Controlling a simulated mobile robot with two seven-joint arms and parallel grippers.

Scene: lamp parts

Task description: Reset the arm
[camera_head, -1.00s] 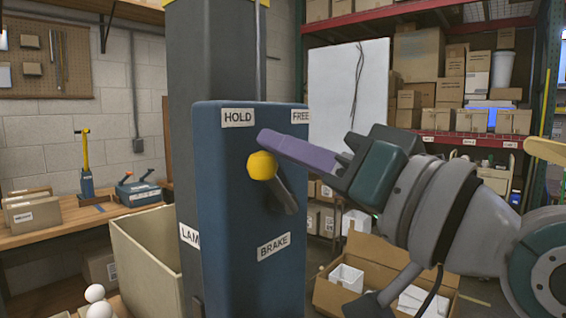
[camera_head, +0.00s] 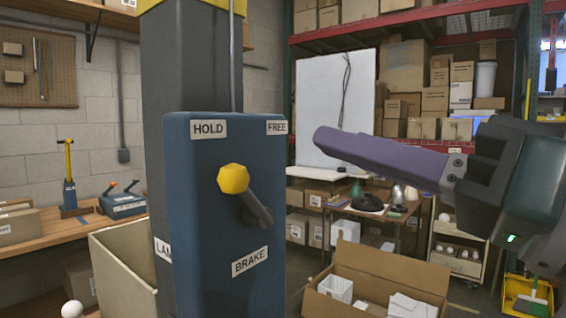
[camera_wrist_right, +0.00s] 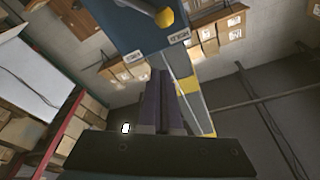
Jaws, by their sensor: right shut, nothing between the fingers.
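My right gripper (camera_head: 322,138) comes in from the right in the head view, with its purple fingers closed together and empty. Its tips are apart from the brake lever and to the right of it. The lever's yellow knob (camera_head: 233,178) sits on a dark arm (camera_head: 254,208) on the blue brake box (camera_head: 200,250). The knob points up and left, nearer the HOLD label (camera_head: 209,129) than the FREE label (camera_head: 277,127). The right wrist view shows the shut fingers (camera_wrist_right: 158,98) below the blue box (camera_wrist_right: 130,25) and the yellow knob (camera_wrist_right: 164,18). My left gripper is out of view.
A dark column (camera_head: 180,70) rises behind the box. A large beige bin (camera_head: 118,262) stands left of it. An open cardboard box (camera_head: 400,277) lies low at the front right. A table (camera_head: 400,218) with lamp parts and stocked shelves stand behind. There is free space around the gripper.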

